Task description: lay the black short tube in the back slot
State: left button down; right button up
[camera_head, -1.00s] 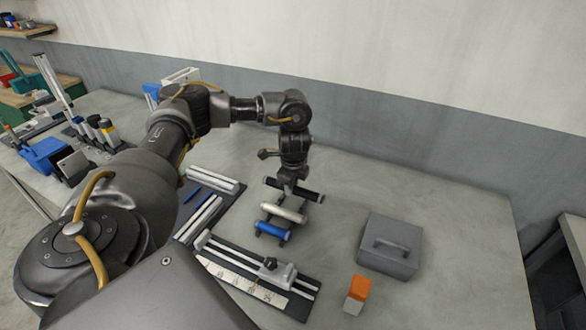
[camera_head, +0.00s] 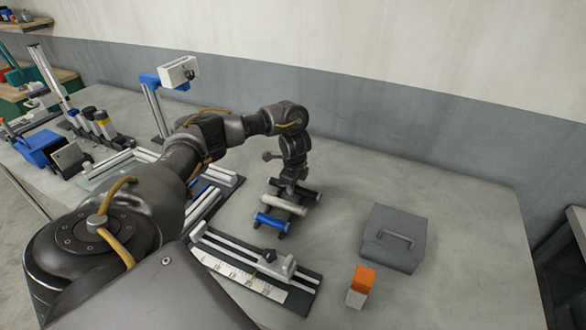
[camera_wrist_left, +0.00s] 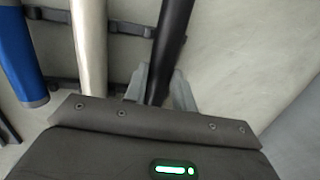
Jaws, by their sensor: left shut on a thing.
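My left gripper (camera_head: 289,186) is shut on the black short tube (camera_head: 309,193). The left wrist view shows the black tube (camera_wrist_left: 174,25) between the two fingers (camera_wrist_left: 160,88). The tube lies across the back of a small dark rack (camera_wrist_left: 131,28), parallel to a white tube (camera_head: 285,205) and a blue tube (camera_head: 272,222) in front of it. The black tube is at or very close to the rack's back slot. I cannot tell whether it rests there, as the gripper hides the contact. My right gripper is not in view.
A rail fixture with a ruler (camera_head: 243,275) lies in front of the rack. More rails (camera_head: 205,208) lie to the left. The table behind and right is clear.

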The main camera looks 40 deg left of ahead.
pick_arm(q)
jog(key=shift+r, duration=0.1)
jog(key=c, duration=1.1)
grip_release()
jog(key=shift+f, duration=0.25)
jog(key=shift+c, duration=0.2)
jog(key=shift+r, duration=0.1)
jog(key=shift+r, duration=0.25)
notch_tip(320, 180, up, 12)
jog(key=s+d+p, duration=0.1)
jog(key=p, duration=0.3)
jog(key=shift+s+d+f, duration=0.2)
jog(key=shift+d, duration=0.15)
